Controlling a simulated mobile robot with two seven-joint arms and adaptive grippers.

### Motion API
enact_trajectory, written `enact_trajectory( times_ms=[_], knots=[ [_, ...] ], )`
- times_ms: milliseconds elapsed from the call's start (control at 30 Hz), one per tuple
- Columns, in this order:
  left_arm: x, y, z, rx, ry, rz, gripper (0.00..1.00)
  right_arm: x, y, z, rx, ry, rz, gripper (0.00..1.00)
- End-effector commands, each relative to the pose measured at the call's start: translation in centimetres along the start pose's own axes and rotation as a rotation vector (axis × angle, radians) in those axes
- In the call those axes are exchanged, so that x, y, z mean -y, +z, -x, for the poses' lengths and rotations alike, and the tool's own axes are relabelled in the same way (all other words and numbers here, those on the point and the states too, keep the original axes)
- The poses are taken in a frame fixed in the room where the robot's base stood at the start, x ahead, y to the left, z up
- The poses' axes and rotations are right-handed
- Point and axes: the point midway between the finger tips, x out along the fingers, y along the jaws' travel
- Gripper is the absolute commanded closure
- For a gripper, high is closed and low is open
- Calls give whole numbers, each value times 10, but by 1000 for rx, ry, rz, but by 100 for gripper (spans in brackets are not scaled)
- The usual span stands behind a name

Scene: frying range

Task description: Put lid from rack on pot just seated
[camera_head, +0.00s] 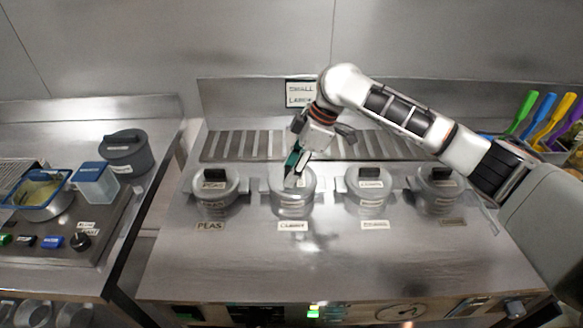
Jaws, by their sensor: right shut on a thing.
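My right gripper (296,168) reaches down from the right over the second pot from the left (292,206). It is shut on the handle of a grey lid (305,182), and the handle is mostly hidden by the fingers. The lid is at the pot's mouth and looks level. I cannot tell whether it rests fully on the rim. A slotted rack (240,144) runs behind the pots, and I see no lid standing in the part that shows. My left gripper is not in view.
A lidded pot (212,200) labelled peas stands at left. Two more lidded pots stand at right, the third (369,200) and the fourth (436,204). A dark lidded pot (127,157) and a blue-lidded container (97,185) are on the left counter. The front worktop is clear.

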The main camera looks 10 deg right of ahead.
Motion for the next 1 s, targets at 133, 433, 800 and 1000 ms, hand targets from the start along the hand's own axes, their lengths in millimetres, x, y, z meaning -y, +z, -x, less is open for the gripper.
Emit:
enact_trajectory(
  times_ms=[133,433,800,1000],
  knots=[
    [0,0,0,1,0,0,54,0,0,0,0,0,0,83],
    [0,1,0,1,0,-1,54,0,0,0,-1,0,0,41],
    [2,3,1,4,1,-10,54,0,0,0,0,0,0,24],
    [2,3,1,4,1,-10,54,0,0,0,0,0,0,24]
  ],
)
